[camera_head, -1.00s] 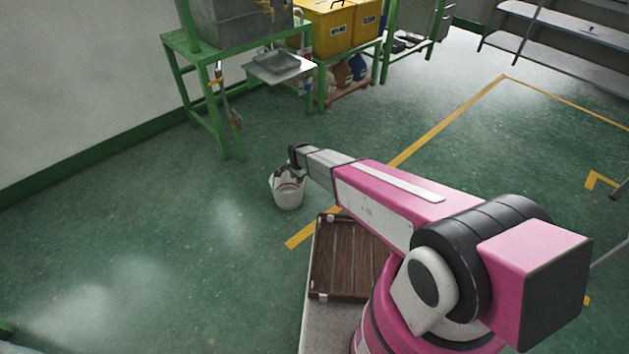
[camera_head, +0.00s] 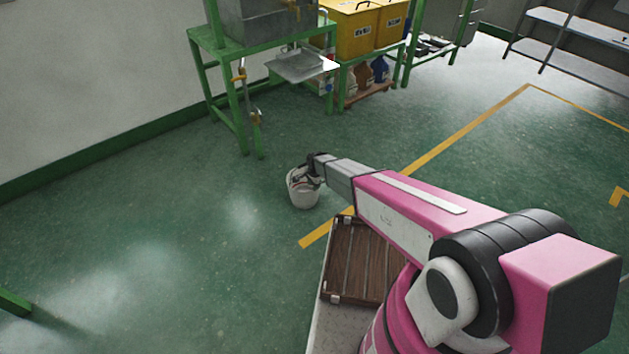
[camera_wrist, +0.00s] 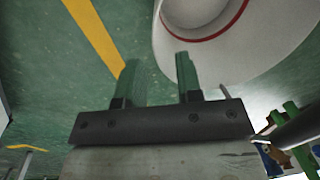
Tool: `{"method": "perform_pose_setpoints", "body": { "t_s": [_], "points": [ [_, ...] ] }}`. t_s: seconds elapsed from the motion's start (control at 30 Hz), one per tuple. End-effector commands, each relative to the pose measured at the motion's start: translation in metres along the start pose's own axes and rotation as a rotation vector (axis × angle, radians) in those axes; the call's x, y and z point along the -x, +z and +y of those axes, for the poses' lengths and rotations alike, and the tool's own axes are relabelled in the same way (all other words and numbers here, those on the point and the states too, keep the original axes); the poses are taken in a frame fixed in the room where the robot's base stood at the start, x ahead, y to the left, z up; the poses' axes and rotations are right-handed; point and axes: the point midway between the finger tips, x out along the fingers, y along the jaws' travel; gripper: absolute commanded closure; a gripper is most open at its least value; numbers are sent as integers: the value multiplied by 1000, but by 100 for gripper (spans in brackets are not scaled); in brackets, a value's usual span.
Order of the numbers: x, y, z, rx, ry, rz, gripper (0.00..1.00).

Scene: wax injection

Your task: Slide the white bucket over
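The white bucket (camera_head: 303,193) stands upright on the green floor, just beyond the end of my arm. In the head view my gripper (camera_head: 308,177) is at the top of the bucket, over its rim. In the wrist view the bucket (camera_wrist: 247,45) fills the top right, with a red ring around it. There my gripper (camera_wrist: 157,68) has its two fingers clearly apart. The left finger shows against floor and the right one against the bucket's lower edge. I cannot tell whether a finger touches the bucket.
A green-framed table (camera_head: 241,100) with a grey tank stands behind the bucket, near the wall. Yellow bins (camera_head: 357,32) stand on a green rack to its right. A yellow floor line (camera_head: 440,146) runs past the bucket. The floor on the left is mostly clear.

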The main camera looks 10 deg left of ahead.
Motion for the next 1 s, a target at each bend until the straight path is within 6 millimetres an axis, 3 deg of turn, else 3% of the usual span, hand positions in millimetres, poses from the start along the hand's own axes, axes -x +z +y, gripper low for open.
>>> {"method": "perform_pose_setpoints", "body": {
  "t_s": [0.1, 0.3, 0.7, 0.73, 0.8, 0.83, 1.0],
  "points": [
    [-24, 0, -1, 0, 1, -1, 67],
    [-51, 0, -1, 0, 0, -1, 67],
    [-60, 0, 0, 0, -1, 0, 67],
    [-60, 0, 0, 0, -1, 0, 70],
    [-60, 0, 0, 0, -1, 0, 93],
    [-60, 0, 0, 0, 0, 0, 100],
    [-60, 0, 0, 0, 0, 0, 100]
  ]
}}
